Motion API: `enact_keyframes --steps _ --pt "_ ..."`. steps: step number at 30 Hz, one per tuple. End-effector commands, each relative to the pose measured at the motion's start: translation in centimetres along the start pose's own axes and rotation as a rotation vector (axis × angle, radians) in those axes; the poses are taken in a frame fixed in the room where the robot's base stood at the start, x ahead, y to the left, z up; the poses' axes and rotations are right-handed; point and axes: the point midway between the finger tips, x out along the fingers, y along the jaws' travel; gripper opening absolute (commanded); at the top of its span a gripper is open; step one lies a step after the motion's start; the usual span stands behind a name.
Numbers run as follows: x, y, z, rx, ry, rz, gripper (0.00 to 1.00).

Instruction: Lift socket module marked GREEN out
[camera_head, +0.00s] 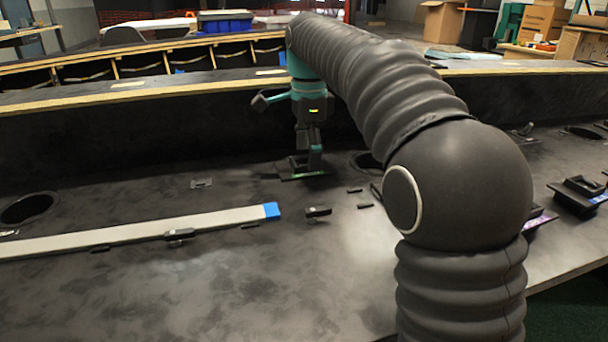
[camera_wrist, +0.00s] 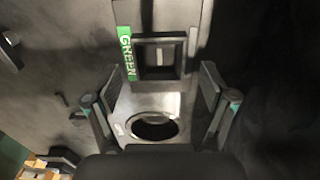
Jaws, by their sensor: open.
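The socket module marked GREEN (camera_wrist: 184,76) is a black block with a raised square frame and a green strip lettered GREEN on its left in the wrist view. In the head view the module (camera_head: 304,177) shows small and dark with a green edge, on the console under my gripper (camera_head: 308,146). In the wrist view my gripper (camera_wrist: 161,84) is open, with one finger on each side and the raised frame ahead, between the fingers' lines. I see no finger touching the frame. The depth between fingertips and module is hard to judge.
A round hole (camera_wrist: 154,127) in a pale plate lies beside the module. A long light bar with a blue end (camera_head: 140,230) and small dark clips lie on the console (camera_head: 230,290). Another black module (camera_head: 581,195) sits at the right. A raised ledge (camera_head: 130,98) runs behind.

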Motion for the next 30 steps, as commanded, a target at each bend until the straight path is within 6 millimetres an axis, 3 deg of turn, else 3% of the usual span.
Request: enact_keyframes --steps 10,11,18,30 --pt "0.83 -0.01 -0.21 0.004 0.000 -0.001 0.83" --pt "0.83 -0.01 -0.22 0.004 0.000 -0.001 0.78" --pt "0.84 -0.01 -0.22 0.004 0.000 -0.001 0.18" --pt "0.28 -0.04 -0.21 0.004 0.000 -0.002 0.18"
